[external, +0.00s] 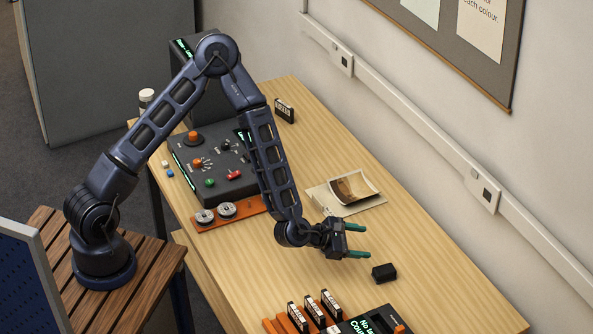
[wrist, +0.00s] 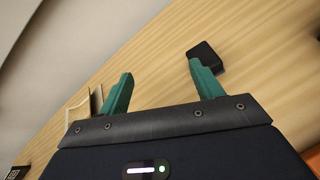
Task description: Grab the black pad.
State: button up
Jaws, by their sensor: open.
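The black pad (external: 384,272) is a small dark block lying on the wooden table, near its right part in the external view. In the wrist view the black pad (wrist: 205,56) lies just beyond the tip of the right finger, which partly overlaps it. My gripper (external: 367,241) is open and empty, with its green fingers apart. In the external view it is up and left of the pad. In the wrist view my gripper (wrist: 160,72) has bare table between its fingers, and the pad is not between them.
A curled photo (external: 354,188) lies on a sheet behind my gripper. An orange rack with black-and-white cartridges (external: 310,310) and a dark display unit (external: 375,322) stand at the front edge. A control panel (external: 212,165) is at the left.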

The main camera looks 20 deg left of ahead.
aim_at(386, 268)
jog(key=s+f+n, duration=0.1)
jog(key=s, duration=0.1)
jog(key=s+d+f+n, duration=0.1)
jog(key=s+n, duration=0.1)
jog(key=s+d+f+n, duration=0.1)
jog(key=s, duration=0.1)
jog(key=shift+d+f+n+t, duration=0.2)
jog(key=shift+f+n+t, duration=0.1)
jog(key=shift+f+t, duration=0.1)
jog(key=shift+w+d+f, duration=0.1)
jog(key=shift+d, duration=0.05)
jog(key=x, duration=1)
jog(key=shift+w+f, duration=0.2)
jog(key=shift+c, duration=0.3)
jog(key=c, duration=1)
